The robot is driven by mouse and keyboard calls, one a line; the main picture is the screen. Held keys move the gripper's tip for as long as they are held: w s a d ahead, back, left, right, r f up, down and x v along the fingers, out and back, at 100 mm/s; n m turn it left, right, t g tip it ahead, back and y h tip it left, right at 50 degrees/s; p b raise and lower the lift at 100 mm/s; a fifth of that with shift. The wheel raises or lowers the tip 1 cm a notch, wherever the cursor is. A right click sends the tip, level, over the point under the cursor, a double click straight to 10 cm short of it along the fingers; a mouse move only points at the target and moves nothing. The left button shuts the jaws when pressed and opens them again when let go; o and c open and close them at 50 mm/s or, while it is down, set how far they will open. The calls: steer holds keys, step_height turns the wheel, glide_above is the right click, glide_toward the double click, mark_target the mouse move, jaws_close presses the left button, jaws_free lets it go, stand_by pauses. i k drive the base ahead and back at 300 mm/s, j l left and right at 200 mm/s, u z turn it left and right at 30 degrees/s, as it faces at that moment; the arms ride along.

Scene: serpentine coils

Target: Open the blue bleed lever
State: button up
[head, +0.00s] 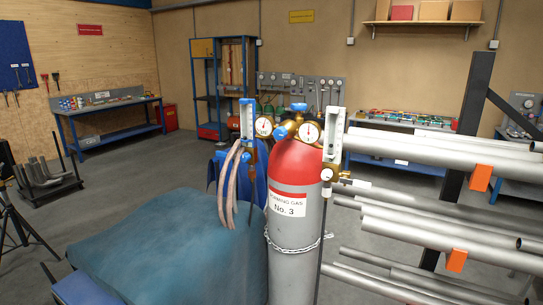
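A grey gas cylinder (296,235) with a red top and a label reading "No. 3" stands upright at the centre of the head view. Its brass regulator has two round gauges (264,126) (308,132). Several blue parts show on it: a knob on top (298,107), a part between the gauges (281,132), and small blue parts by the left flowmeter (247,118). I cannot tell which of these is the bleed lever, nor its position. A second clear flowmeter (335,130) hangs at the right. My gripper is not in view.
A rack of grey pipes (430,150) with orange stops juts in close at the right. A blue-green cloth (165,245) covers something at front left, with pinkish hoses (230,185) above it. A chain (297,247) circles the cylinder. Open floor (150,175) lies behind left.

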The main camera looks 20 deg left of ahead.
mark_target(218, 154)
steer(key=j+z, duration=0.15)
steer(key=j, duration=1)
steer(key=i+j, duration=0.4)
steer(key=j+u, duration=0.3)
steer(key=l+z, duration=0.35)
